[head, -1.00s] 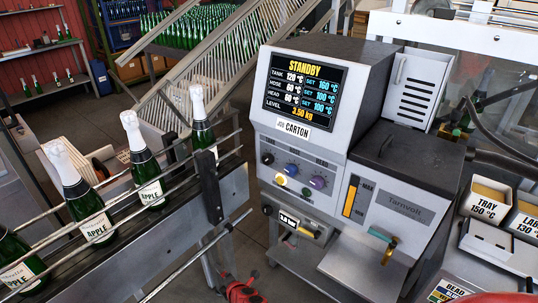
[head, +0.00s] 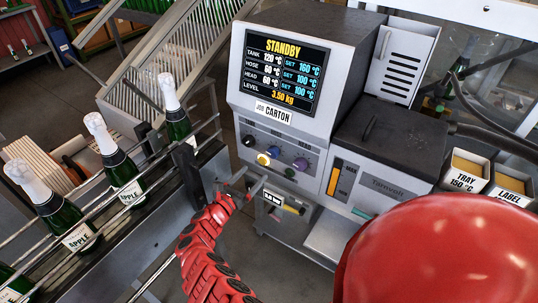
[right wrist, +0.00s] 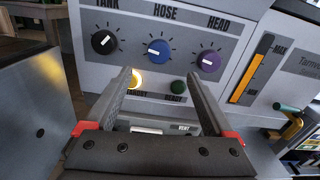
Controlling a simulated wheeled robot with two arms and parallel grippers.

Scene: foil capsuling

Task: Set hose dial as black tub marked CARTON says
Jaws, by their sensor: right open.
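The blue HOSE dial (right wrist: 158,50) sits between the black TANK dial (right wrist: 104,42) and the purple HEAD dial (right wrist: 208,62); its white pointer points roughly left. It also shows in the head view (head: 274,152), on the grey machine. My right gripper (head: 246,183) is open and empty in front of the panel; in the right wrist view its fingertips (right wrist: 157,76) lie just below the HOSE dial, apart from it. The screen (head: 286,73) reads STANDBY, hose 60 °C, set 100 °C. A tag (head: 273,113) reads JOB CARTON. No CARTON tub is visible. My left gripper is not in view.
Tubs marked TRAY 150 °C (head: 464,182) and LABEL (head: 510,194) stand at right. A bottle conveyor rail (head: 160,200) runs close left of my right arm.

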